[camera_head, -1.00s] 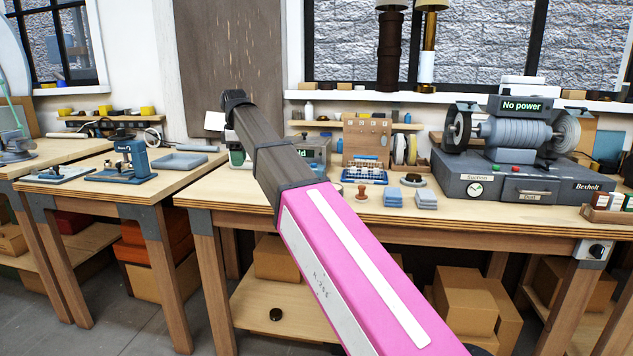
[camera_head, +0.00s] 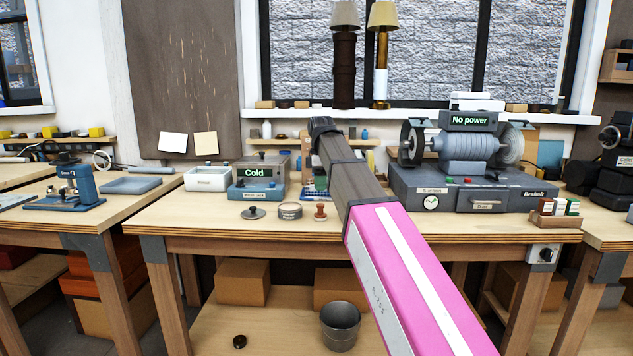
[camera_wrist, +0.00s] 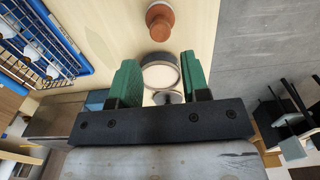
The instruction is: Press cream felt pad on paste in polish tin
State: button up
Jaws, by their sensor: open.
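My gripper (camera_wrist: 160,62) is open, its two green fingers apart and nothing gripped between them. In the head view the fingers are hidden behind my arm. The round polish tin (camera_head: 290,210) stands near the bench's front edge. In the wrist view the tin (camera_wrist: 160,74) shows between and beyond the fingers, with a pale top; I cannot make out paste. A small brown-knobbed piece (camera_head: 321,211) stands just right of the tin, and shows in the wrist view (camera_wrist: 160,22) above it. It may carry the felt pad; no cream felt is clearly visible.
A dark knobbed lid (camera_head: 254,212) lies left of the tin. Behind are a blue-grey box reading "Cold" (camera_head: 257,180) and a white tray (camera_head: 207,179). A large grinder reading "No power" (camera_head: 467,168) stands right. Bare bench (camera_head: 180,217) lies left of the lid.

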aim_at(321, 204)
jog(key=shift+f, duration=3.85)
jog(key=c, duration=0.6)
jog(key=shift+r, duration=2.5)
